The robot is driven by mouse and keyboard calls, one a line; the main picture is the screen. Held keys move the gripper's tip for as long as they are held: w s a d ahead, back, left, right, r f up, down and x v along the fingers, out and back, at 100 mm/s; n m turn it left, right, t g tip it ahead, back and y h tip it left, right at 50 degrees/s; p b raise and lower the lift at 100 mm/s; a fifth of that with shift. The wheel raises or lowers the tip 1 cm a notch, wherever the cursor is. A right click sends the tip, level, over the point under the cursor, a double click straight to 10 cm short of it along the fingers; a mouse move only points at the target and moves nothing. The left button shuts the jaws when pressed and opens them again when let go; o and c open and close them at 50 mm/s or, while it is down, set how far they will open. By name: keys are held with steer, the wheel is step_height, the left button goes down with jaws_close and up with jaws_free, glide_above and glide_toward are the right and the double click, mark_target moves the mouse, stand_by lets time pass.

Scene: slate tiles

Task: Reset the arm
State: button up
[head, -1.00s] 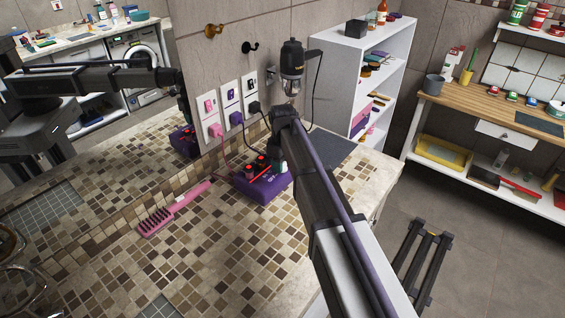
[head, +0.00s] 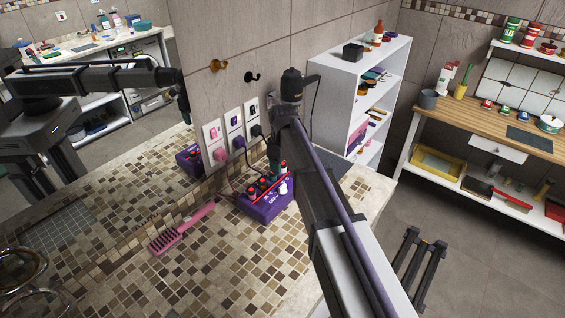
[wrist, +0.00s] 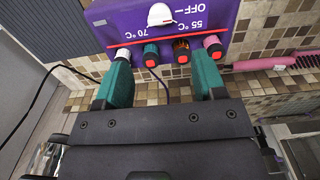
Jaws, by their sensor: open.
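My gripper (wrist: 164,75) shows two green fingers spread apart with nothing between them in the wrist view. A purple box (wrist: 100,22) with the labels OFF, 55 °C and 70 °C lies just beyond the fingertips. Several coloured knobs and a white dial (wrist: 161,14) are on its face. The fingertips appear close to the knobs; I cannot tell whether they touch. In the head view the purple box (head: 268,207) stands on the tiled counter near the wall, and my gripper (head: 273,158) is just above it, partly hidden by my arm.
A pink brush (head: 182,227) lies on the counter (head: 215,270) left of the box. Plugs with cords sit in wall sockets (head: 234,130) behind. A white shelf (head: 340,72) stands behind the counter. A mirror on the left reflects my arm. The front counter is clear.

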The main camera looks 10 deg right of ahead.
steer(key=shift+r, duration=0.15)
steer(key=s+d+f+m+b, duration=0.1)
steer(key=s+m, duration=0.3)
steer(key=s, duration=0.8)
steer(key=s+d+f+m+b, duration=0.2)
steer(key=s+d+m, duration=0.1)
steer(key=s, duration=1)
steer(key=shift+s+d+f+m+b, duration=0.15)
steer(key=shift+s+d+m+b, duration=0.15)
steer(key=shift+m, duration=0.5)
